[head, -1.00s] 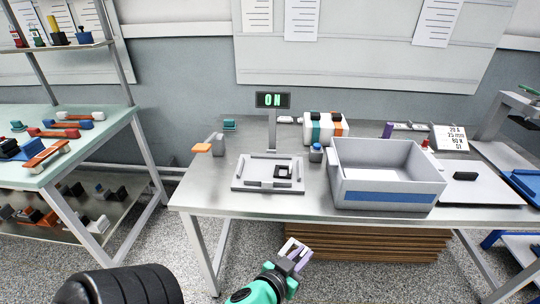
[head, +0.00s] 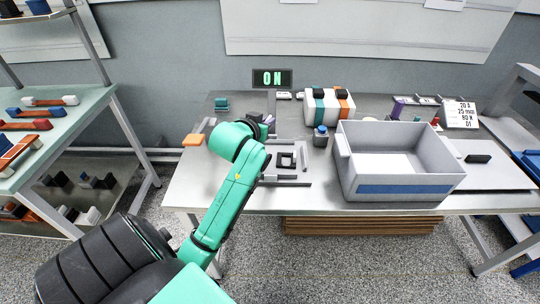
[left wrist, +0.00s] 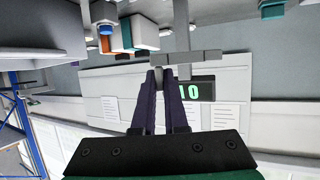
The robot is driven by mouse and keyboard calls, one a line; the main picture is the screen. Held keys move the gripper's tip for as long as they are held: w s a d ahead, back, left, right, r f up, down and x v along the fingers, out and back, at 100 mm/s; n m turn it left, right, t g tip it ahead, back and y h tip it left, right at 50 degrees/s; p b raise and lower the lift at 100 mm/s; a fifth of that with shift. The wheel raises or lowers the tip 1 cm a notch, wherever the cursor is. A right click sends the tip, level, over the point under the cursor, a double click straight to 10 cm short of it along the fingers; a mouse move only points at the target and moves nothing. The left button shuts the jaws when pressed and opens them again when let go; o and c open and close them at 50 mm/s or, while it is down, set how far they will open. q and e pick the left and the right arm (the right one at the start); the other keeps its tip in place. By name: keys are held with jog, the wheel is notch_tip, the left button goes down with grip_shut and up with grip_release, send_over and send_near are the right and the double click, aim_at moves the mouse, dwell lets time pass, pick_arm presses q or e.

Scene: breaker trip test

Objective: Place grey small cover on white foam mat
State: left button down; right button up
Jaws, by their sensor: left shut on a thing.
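My left gripper (head: 268,119) reaches over the table at the grey fixture, mostly hidden behind my green arm in the head view. In the left wrist view, its dark purple fingers (left wrist: 166,72) are shut on a narrow grey piece, which looks like the grey small cover (left wrist: 185,57). In the head view I cannot make this piece out. A flat pale sheet (head: 512,180), perhaps the white foam mat, lies on the right of the table with a black block on it. My right gripper is not in view.
The grey fixture (head: 292,183) has a dark square part on it. A grey bin (head: 402,168) with a blue label stands between fixture and pale sheet. A blue-capped bottle (head: 321,137) and orange-and-teal-banded white blocks (head: 330,107) stand behind.

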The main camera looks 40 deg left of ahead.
pick_arm(q)
notch_tip(320, 180, down, 14)
jog(key=shift+w+f+b, duration=0.1)
jog(key=shift+b, duration=0.3)
jog(key=c, duration=0.8)
grip_release()
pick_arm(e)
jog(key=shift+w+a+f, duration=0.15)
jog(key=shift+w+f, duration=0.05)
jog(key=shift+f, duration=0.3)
